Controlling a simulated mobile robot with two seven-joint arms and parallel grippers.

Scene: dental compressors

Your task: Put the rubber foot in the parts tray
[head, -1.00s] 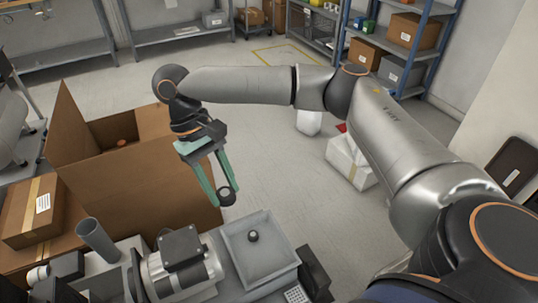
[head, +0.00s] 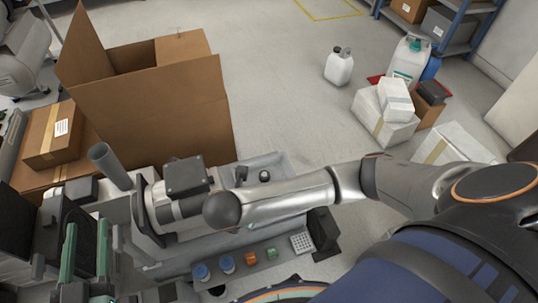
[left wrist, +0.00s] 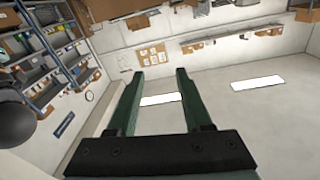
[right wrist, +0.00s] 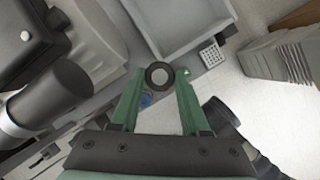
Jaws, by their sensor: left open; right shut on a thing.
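My right gripper (right wrist: 160,76) is shut on the rubber foot (right wrist: 158,75), a black ring with a pale centre, in the right wrist view. The grey parts tray (right wrist: 172,42) lies beyond the fingertips there; the foot appears just outside its near edge. In the head view my right arm covers much of the tray (head: 262,157) and hides the right gripper. A small dark round part (head: 265,176) shows inside the tray. My left gripper (head: 87,235) is open and empty at the lower left, and its spread fingers also show in the left wrist view (left wrist: 153,72).
A compressor motor (head: 186,176) stands left of the tray. Blue caps (head: 227,263), an orange block (head: 250,257), a green block (head: 272,253) and a white grid (head: 301,243) line the bench front. An open cardboard box (head: 165,120) stands behind.

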